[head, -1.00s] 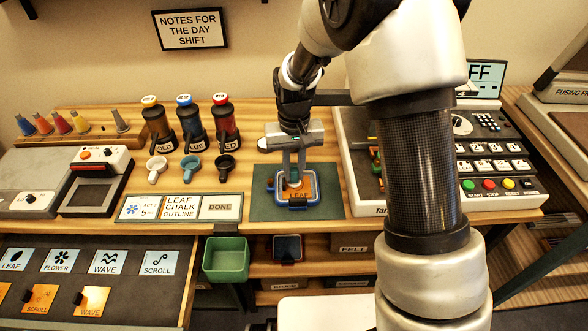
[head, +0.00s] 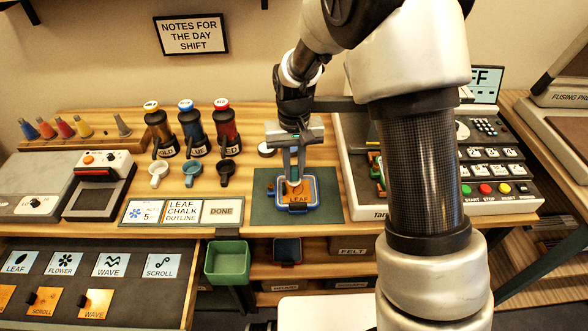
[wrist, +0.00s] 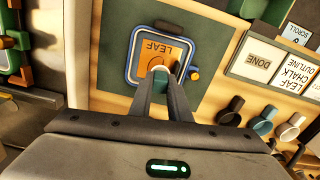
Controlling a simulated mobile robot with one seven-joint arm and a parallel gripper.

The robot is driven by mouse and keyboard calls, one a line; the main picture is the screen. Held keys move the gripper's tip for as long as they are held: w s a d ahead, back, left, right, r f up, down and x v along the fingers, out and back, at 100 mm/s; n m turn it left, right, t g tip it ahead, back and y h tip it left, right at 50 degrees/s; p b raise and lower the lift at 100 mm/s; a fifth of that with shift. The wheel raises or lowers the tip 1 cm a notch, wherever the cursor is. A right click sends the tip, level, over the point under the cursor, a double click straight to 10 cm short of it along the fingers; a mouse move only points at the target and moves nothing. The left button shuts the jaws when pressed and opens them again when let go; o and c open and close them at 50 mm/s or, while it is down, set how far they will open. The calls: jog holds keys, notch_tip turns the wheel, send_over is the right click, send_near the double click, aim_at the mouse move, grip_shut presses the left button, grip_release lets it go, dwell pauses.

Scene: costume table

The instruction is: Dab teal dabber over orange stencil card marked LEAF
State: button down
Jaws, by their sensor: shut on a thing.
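The orange stencil card (head: 309,189) marked LEAF lies inside a blue frame (head: 297,211) on a dark green mat (head: 330,206). The card also shows in the wrist view (wrist: 176,46), upside down. My gripper (head: 293,180) points down over the card, its fingers shut on a small dabber. Only a little of the dabber (wrist: 157,70) shows between the fingertips, pale with some teal. Its lower end is over the card near the LEAF lettering. I cannot tell whether it touches the card.
White, teal and black round-headed pieces (head: 191,170) stand left of the mat, before several bottles (head: 189,131). A sign row (head: 181,212) with LEAF CHALK OUTLINE lies at the front edge. A control panel (head: 480,172) stands right. A green bin (head: 228,262) hangs below.

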aim_at(294, 184)
jog(key=shift+r+p, duration=1.3)
jog(key=shift+r, duration=0.9)
jog(key=shift+f, duration=0.15)
jog(key=shift+s+f+b, duration=0.25)
jog(key=shift+f+b, duration=0.45)
jog(key=shift+f, duration=0.25)
jog(key=shift+s+f+b, duration=0.2)
jog(key=shift+f+b, duration=0.45)
jog(key=shift+f, duration=0.3)
jog(key=shift+s+f+b, duration=0.25)
jog(key=shift+f+b, duration=0.45)
jog(key=shift+f, duration=0.25)
jog(key=shift+s+f, duration=0.1)
jog(key=shift+f, duration=0.35)
jog(key=shift+f, duration=0.15)
dwell(0.4)
